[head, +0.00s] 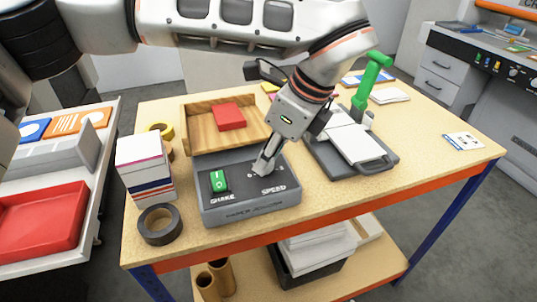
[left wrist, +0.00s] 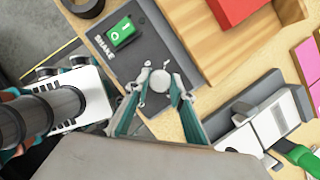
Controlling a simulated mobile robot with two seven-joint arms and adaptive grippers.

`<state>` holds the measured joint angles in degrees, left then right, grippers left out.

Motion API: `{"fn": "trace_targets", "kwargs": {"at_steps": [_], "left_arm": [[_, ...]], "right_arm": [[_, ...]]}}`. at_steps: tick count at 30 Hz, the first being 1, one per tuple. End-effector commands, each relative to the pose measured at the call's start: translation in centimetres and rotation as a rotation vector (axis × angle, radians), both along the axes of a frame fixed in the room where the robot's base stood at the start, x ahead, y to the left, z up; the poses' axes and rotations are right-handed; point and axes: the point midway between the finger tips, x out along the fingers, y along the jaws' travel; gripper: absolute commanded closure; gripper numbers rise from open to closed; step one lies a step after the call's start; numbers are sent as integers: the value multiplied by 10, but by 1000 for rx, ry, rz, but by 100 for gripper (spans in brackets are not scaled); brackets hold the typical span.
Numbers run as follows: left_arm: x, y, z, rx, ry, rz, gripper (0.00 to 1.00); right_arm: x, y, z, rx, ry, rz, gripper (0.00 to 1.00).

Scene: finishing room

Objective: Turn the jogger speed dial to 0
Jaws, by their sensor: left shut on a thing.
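The jogger (head: 225,212) is a dark grey box on the table with a green rocker switch (head: 218,181) marked SHAKE and a side marked SPEED. My left gripper (head: 264,165) reaches down over the SPEED side. In the left wrist view, the speed dial (left wrist: 158,81) is a round light grey knob between my left fingertips (left wrist: 157,85), which are shut on it. The green switch also shows there (left wrist: 122,32). The dial's pointer and most of its scale marks are hidden or too small to read. My right gripper is not in view.
A wooden tray (head: 188,117) with a red block (head: 229,117) stands behind the jogger. A grey device (head: 370,165) with a green lever (head: 370,78) stands to the right. The table's front right is clear.

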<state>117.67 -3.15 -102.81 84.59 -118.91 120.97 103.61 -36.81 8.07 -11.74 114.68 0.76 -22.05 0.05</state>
Motion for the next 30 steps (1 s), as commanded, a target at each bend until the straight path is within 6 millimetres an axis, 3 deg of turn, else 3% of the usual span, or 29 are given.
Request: {"fn": "trace_targets", "kwargs": {"at_steps": [14, 15, 17, 30], "left_arm": [[-1, 0, -2, 2, 5, 15, 98], [-1, 0, -2, 2, 5, 15, 74], [-1, 0, -2, 1, 5, 15, 60], [-1, -3, 6, 0, 0, 16, 60]], "right_arm": [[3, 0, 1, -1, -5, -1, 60], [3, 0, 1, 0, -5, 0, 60], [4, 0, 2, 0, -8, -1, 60], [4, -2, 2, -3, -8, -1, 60]]}}
